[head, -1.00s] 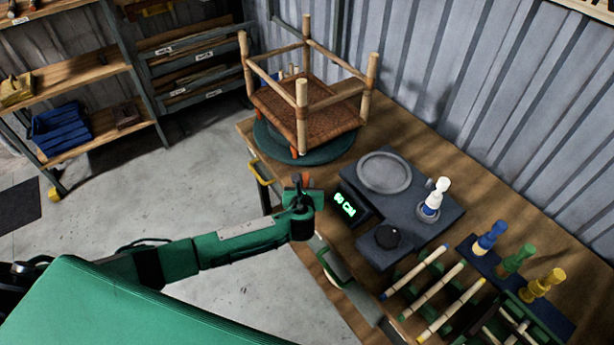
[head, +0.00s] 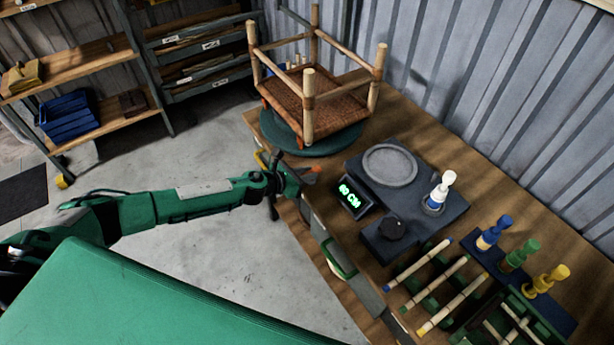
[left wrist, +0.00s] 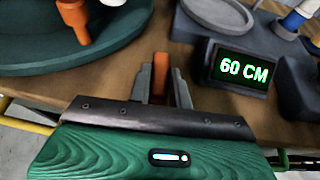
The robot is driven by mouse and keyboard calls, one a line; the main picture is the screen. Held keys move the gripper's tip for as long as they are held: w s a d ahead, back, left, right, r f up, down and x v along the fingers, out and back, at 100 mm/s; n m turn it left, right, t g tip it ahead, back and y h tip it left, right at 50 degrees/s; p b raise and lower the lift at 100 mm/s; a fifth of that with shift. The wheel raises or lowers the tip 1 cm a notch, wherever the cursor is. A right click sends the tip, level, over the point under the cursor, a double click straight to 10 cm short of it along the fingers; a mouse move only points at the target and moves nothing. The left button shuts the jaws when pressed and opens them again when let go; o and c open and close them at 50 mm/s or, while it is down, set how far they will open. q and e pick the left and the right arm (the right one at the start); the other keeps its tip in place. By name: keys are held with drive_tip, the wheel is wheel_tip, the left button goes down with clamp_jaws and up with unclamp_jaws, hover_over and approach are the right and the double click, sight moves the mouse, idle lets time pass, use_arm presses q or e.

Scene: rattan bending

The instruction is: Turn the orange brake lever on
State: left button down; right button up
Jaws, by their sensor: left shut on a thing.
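The orange brake lever (left wrist: 160,75) stands at the table's front edge, beside the dark green turntable (left wrist: 130,45). In the left wrist view it is between the two grey fingers of my left gripper (left wrist: 160,85), which are shut on it. In the head view my left gripper (head: 298,178) is at the table edge, just in front of the turntable (head: 290,140). An orange tip (head: 312,170) shows beside it. Much of the lever is hidden by the gripper. My right gripper is not in view.
A chair frame (head: 309,110) with a woven seat stands upside down on the turntable. A display (head: 352,199) reading 60 CM is close on the right. Poles (head: 435,285) and coloured bottles (head: 520,255) are farther right. The floor (head: 240,260) left of the table is clear.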

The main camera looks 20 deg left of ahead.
use_arm(q)
drive_tip(key=shift+m+g+h, duration=0.3)
drive_tip(key=shift+m+h, duration=0.2)
drive_tip(key=shift+h, duration=0.1)
drive_tip(key=c, duration=1.3)
unclamp_jaws()
drive_tip(key=shift+a, duration=0.1)
drive_tip(key=shift+b+v, duration=1.75)
drive_tip(key=shift+v, duration=5.1)
drive_tip(key=shift+r, duration=0.1)
